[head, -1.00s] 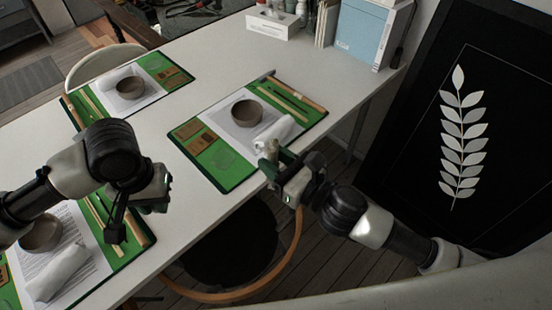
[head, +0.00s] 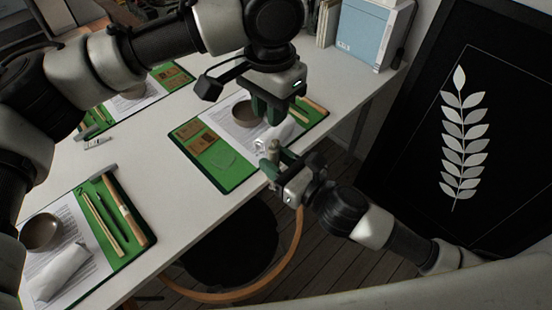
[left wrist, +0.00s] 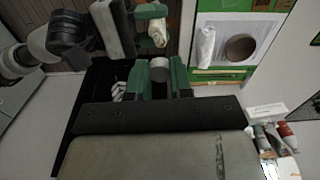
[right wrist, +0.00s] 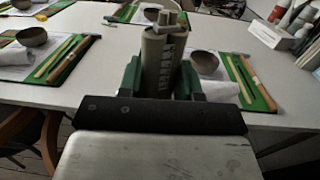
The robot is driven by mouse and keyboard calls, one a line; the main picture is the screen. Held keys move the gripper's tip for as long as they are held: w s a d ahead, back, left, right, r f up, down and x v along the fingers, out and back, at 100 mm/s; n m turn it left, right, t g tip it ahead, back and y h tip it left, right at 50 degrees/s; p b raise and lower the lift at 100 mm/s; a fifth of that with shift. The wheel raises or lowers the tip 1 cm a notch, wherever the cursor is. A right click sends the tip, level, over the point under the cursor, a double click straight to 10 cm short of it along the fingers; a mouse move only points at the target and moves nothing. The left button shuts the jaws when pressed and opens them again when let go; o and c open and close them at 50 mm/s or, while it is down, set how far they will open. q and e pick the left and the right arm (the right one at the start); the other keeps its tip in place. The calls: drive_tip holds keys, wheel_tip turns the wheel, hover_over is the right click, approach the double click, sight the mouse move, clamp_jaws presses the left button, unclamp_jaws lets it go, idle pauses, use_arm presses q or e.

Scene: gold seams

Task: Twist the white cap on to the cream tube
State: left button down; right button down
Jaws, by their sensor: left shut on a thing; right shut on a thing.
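The cream tube (right wrist: 157,62) stands upright in my right gripper (right wrist: 163,82), its narrow nozzle end up and dark print on its side. In the head view the tube (head: 273,150) shows just past the table's near edge, in the right gripper (head: 281,167). My left gripper (head: 272,112) is above it in the head view, pointing down. In the left wrist view its green fingers (left wrist: 162,76) are shut on the white cap (left wrist: 159,69). The tube's end (left wrist: 158,34) appears beyond the cap, with a gap in the picture. The cap is hidden in the head view.
A green place mat (head: 228,180) with a bowl (head: 241,114) and rolled white cloth lies behind the grippers. Another set mat (head: 122,240) is at the left. A small pale item (head: 97,143) lies on the table (head: 160,190). A chair (head: 290,262) stands below.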

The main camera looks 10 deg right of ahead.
sight(273, 142)
use_arm(q)
drive_tip(key=shift+d+r, duration=0.2)
drive_tip(key=shift+d, duration=0.05)
drive_tip(key=shift+f, duration=0.15)
drive_tip(key=shift+f, duration=1.9)
drive_tip(key=shift+a+f, duration=0.1)
drive_tip(key=shift+f, duration=0.7)
drive_tip(key=shift+f, duration=0.6)
